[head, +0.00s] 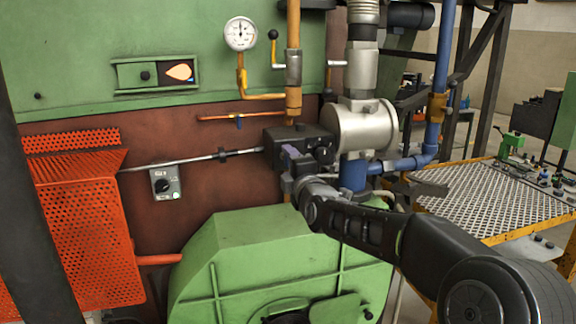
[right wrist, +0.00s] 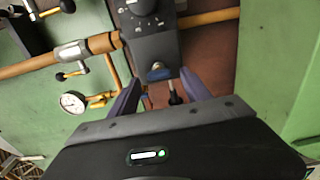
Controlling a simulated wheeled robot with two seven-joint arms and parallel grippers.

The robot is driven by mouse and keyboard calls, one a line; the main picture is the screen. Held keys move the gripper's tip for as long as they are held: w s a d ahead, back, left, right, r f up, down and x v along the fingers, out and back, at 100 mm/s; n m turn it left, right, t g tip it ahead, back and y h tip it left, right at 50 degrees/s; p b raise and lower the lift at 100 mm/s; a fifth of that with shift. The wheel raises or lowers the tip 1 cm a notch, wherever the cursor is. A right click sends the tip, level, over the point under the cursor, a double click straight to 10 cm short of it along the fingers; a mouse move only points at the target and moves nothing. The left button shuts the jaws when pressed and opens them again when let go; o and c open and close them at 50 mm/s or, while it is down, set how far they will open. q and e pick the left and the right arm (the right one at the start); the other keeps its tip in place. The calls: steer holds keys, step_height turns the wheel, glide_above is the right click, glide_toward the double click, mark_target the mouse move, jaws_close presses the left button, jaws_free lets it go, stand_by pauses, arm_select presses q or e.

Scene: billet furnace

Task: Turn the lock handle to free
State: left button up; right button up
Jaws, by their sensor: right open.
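A dark control box (head: 285,140) sits on the pipework in the middle of the head view. In the right wrist view the same box (right wrist: 150,48) carries a round black knob (right wrist: 141,7) with small markings. I cannot tell for sure which part is the lock handle. My left gripper is out of view.
A pressure gauge (head: 240,33), a silver valve body (head: 362,128) and an orange pipe (head: 293,55) surround the box. A small grey switch box (head: 166,183) is to the left. A green housing (head: 270,262) lies below. An orange perforated guard (head: 80,225) is at left.

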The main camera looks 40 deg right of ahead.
steer(key=b+v, duration=0.2)
steer(key=v, duration=0.5)
stand_by(0.5)
